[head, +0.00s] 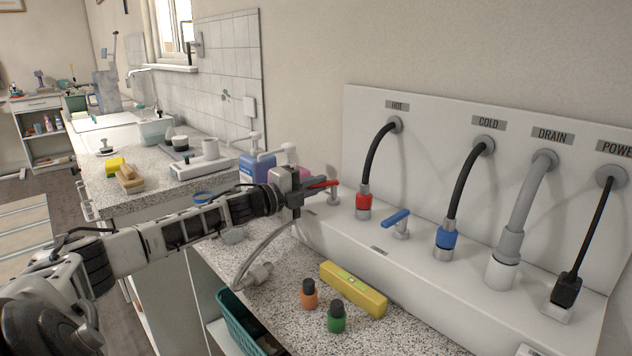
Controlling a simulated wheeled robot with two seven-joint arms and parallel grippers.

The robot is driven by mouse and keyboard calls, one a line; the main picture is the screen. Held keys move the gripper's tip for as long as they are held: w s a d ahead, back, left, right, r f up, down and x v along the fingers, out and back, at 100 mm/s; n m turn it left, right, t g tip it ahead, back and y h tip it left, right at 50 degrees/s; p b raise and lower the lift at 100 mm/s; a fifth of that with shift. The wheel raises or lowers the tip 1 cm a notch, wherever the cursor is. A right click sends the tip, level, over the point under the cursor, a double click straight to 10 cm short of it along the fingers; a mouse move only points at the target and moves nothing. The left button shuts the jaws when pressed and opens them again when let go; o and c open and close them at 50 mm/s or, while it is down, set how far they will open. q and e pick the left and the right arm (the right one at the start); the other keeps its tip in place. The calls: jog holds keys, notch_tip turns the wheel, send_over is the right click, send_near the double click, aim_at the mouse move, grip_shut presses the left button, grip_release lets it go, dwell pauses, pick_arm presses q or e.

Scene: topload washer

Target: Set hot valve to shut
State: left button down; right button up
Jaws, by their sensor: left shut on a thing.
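The hot valve (333,196) has a red lever (325,184) on a pale metal stem. It stands at the left end of the white washer-connection ledge, left of the red-collared hot hose (364,200). My left gripper (312,187) reaches in from the left and is shut on the red lever. Its fingers hide part of the lever, so I cannot tell the lever's exact angle. The cold valve (399,222) with a blue lever stands to the right, clear of the gripper. My right gripper is not in view.
A grey hose (262,246) curves below my left gripper. A teal bin (236,318) is in front. Blue and pink jugs are behind the arm.

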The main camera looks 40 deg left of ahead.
pick_arm(q)
jog(key=shift+w+a+m+h, duration=0.1)
jog(key=shift+m+h, duration=0.3)
jog(key=shift+h, duration=0.2)
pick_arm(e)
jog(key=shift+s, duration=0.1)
pick_arm(q)
jog(key=c, duration=1.5)
grip_release()
